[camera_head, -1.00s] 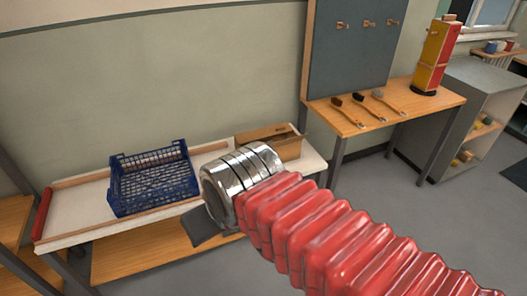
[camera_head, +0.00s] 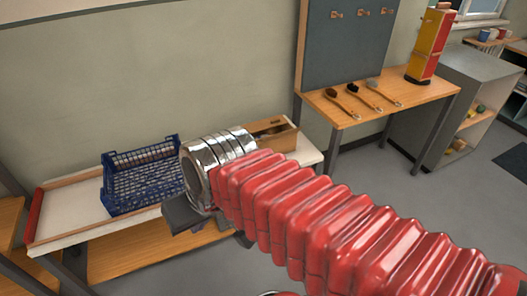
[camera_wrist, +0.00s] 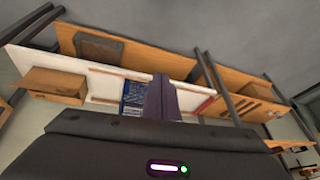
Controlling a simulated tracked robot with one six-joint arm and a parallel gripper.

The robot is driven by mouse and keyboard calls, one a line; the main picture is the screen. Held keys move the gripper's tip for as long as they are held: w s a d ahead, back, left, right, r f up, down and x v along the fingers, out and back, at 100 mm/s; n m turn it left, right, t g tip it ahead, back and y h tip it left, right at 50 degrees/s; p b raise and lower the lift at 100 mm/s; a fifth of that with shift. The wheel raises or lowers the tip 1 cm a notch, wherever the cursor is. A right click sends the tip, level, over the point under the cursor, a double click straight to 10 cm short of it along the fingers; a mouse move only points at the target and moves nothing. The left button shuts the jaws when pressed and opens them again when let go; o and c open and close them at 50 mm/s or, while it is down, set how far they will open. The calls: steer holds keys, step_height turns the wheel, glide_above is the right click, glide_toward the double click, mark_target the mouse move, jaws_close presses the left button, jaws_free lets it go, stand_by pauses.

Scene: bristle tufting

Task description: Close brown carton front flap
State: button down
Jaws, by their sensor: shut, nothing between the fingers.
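The brown carton (camera_head: 284,141) stands at the right end of the white-topped bench in the head view, its front partly hidden behind my arm. Its top looks open, with the inside showing. In the wrist view the carton (camera_wrist: 55,85) is at the far left, well away from the fingers; I cannot tell how its front flap stands. My gripper (camera_wrist: 161,98) is shut and empty, in front of the blue crate in the wrist view. In the head view part of it (camera_head: 186,213) shows as a dark block below the silver wrist, in front of the bench.
A blue crate (camera_head: 143,183) stands on the white bench (camera_head: 65,212), left of the carton. A red bar (camera_head: 34,215) lines the bench's left end. Several brushes (camera_head: 353,88) lie on a wooden table (camera_head: 335,112) at the right. The floor between that table and the grey cabinet (camera_head: 432,120) is clear.

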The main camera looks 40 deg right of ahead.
steer(key=w+a+f+m+g+y, duration=0.1)
steer(key=w+f+m+y, duration=0.25)
steer(key=w+m, duration=0.2)
steer(key=w+a+f+m+y, duration=0.2)
steer(key=w+m+y, duration=0.2)
steer(key=w, duration=0.2)
steer(key=w+d+f+m+t+y, duration=0.1)
steer(key=w+d+f+m+t, duration=0.1)
steer(key=w+d+m+t, duration=0.35)
steer(key=w+d+f+m+t, duration=0.2)
steer(key=w+d+f+m, duration=0.1)
steer(key=w+d+m, duration=0.4)
steer(key=w+d+f+m+t+h, duration=0.15)
steer(key=d+f+m, duration=0.25)
steer(key=d, duration=0.4)
steer(key=w+d+f+m+t+h, duration=0.1)
steer(key=d+f+m+t+h, duration=0.2)
steer(key=d, duration=0.5)
steer(key=s+d+f+m+h, duration=0.3)
steer(key=d+f, duration=0.3)
steer(key=d, duration=0.2)
steer(key=s+d+f+m+h, duration=0.3)
steer(key=d+f+m+h, duration=0.3)
steer(key=d, duration=0.3)
steer(key=shift+f, duration=0.35)
